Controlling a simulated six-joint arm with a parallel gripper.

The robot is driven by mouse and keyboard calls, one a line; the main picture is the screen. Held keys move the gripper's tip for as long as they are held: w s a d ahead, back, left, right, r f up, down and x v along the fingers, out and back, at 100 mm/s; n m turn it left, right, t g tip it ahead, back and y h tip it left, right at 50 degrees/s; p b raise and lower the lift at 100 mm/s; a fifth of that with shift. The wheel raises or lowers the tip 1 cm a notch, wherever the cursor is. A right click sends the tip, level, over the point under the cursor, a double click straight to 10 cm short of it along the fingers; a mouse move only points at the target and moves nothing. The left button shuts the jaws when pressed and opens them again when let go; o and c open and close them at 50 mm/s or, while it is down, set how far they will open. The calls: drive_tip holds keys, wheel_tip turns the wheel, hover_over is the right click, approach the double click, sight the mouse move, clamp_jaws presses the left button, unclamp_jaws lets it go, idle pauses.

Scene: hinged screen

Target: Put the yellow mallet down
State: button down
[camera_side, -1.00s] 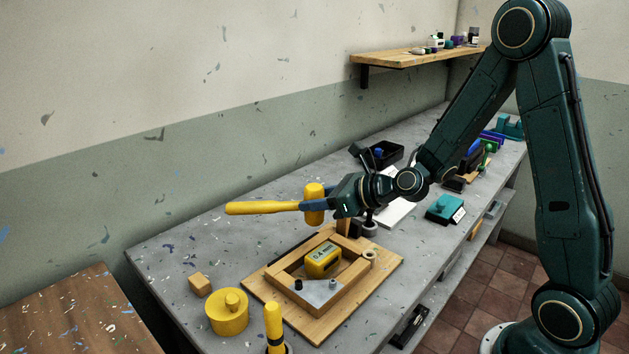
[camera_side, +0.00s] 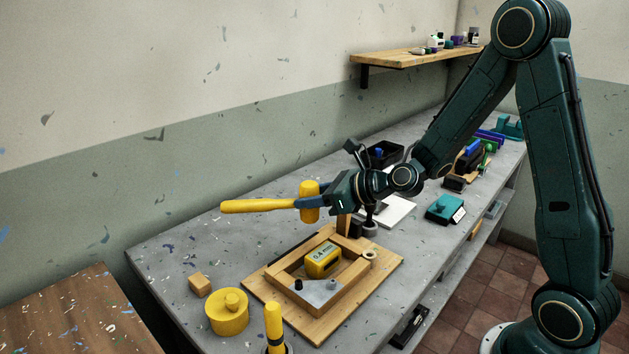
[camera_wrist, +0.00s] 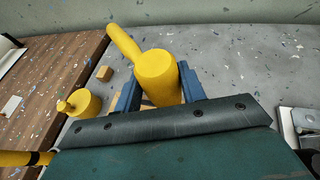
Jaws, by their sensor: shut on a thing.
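The yellow mallet (camera_side: 309,203) is held in the air above the bench, its handle (camera_side: 255,206) pointing left in the side view. My gripper (camera_side: 310,203) is shut on the mallet's head. In the wrist view the head (camera_wrist: 157,76) sits between the two blue fingers of my gripper (camera_wrist: 157,88), and the handle (camera_wrist: 123,42) reaches away to the upper left. Part of the head is hidden by the near finger in the side view.
Below stands a wooden frame (camera_side: 278,276) on a board, with a yellow box (camera_side: 323,260) inside. A round yellow lidded pot (camera_side: 227,316), a wooden cube (camera_side: 200,285) and an upright yellow handle (camera_side: 274,325) stand nearby. The grey bench (camera_side: 185,249) is clear at the back left.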

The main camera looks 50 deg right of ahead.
drive_tip(key=w+a+r+n+g+y, duration=0.1)
drive_tip(key=w+a+r, duration=0.1)
drive_tip(key=w+r, duration=0.1)
drive_tip(key=w+a+r+n+g+y, duration=0.1)
drive_tip(key=w+a+r+n+y, duration=0.1)
drive_tip(key=a+r, duration=0.1)
drive_tip(key=w+a+r+n+y, duration=0.1)
drive_tip(key=w+a+r, duration=0.1)
drive_tip(key=w+r, duration=0.1)
drive_tip(key=shift+w+a+n+g+y, duration=0.35)
drive_tip(key=shift+a+n+g+y, duration=0.05)
drive_tip(key=shift+w+a+r, duration=0.2)
drive_tip(key=shift+a+r, duration=0.15)
drive_tip(key=shift+r, duration=0.05)
wheel_tip(320, 180, down, 15)
idle(0.3)
drive_tip(key=shift+f, duration=0.15)
drive_tip(key=shift+f, duration=2.15)
drive_tip(key=shift+f, duration=0.1)
drive_tip(key=c, duration=0.8)
unclamp_jaws()
drive_tip(key=shift+c, duration=0.2)
drive_tip(key=shift+f, duration=0.1)
